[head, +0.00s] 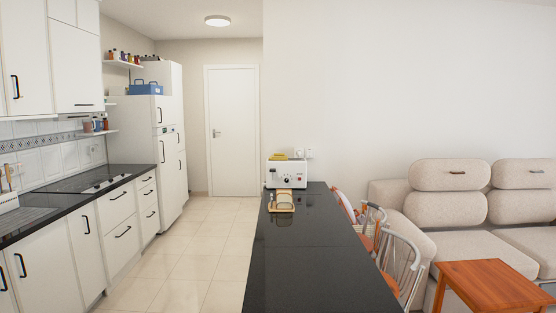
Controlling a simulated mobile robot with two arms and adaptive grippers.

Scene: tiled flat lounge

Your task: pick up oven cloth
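A small folded yellow thing (278,156) lies on top of a white countertop oven (286,168); it looks like cloth and may be the oven cloth, but it is too small to be sure. The oven stands at the far end of a long black counter (300,262). Neither of my grippers is in view.
A wooden rack (282,198) stands on the counter in front of the oven; the nearer counter top is bare. Chairs (402,260) line its right side, near a beige sofa (420,215) and wooden table (487,287). Open tiled floor (190,250) runs along its left side.

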